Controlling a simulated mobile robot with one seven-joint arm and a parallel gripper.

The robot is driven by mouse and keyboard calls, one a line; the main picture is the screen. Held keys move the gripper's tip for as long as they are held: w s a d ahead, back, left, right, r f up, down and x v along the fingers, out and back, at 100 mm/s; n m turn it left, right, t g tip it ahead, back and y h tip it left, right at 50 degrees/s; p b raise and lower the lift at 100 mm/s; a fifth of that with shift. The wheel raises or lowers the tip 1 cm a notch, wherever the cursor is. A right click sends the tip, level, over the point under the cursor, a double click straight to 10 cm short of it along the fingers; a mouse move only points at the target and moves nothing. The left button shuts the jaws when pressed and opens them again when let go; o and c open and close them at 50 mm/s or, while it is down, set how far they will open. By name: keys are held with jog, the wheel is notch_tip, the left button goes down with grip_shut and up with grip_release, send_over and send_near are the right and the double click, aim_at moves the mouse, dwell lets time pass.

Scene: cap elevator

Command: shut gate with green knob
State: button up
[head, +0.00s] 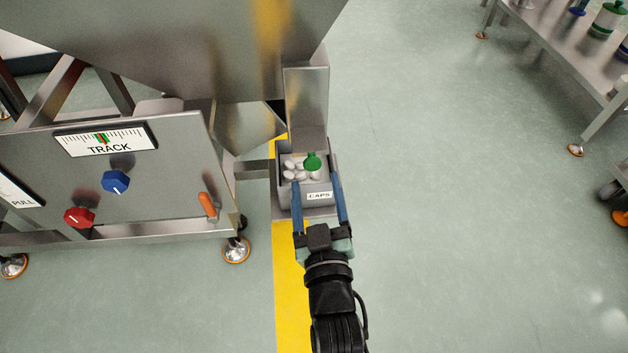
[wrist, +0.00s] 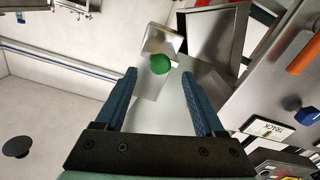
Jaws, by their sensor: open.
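The green knob (head: 312,161) shows in the head view at the lower end of a steel chute (head: 308,95), above a grey bin of white caps. In the wrist view the green knob (wrist: 160,64) sits on a steel plate, the gate (wrist: 163,41), beyond my fingertips and roughly midway between them. My gripper (head: 319,185) is open, its two blue fingers pointing toward the knob. In the wrist view my gripper (wrist: 158,75) holds nothing between its fingers. I cannot tell how far the gate stands open.
The bin labelled CAPS (head: 319,196) stands under the chute, below my fingers. To the left is a steel panel (head: 160,195) with a blue knob (head: 115,181), a red knob (head: 79,216) and an orange handle (head: 207,205). The floor to the right is clear up to a bench (head: 560,60).

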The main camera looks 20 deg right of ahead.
aim_at(313, 167)
jog(key=shift+b+x, duration=0.65)
jog(key=shift+x, duration=1.1)
jog(key=shift+c, duration=0.2)
grip_shut()
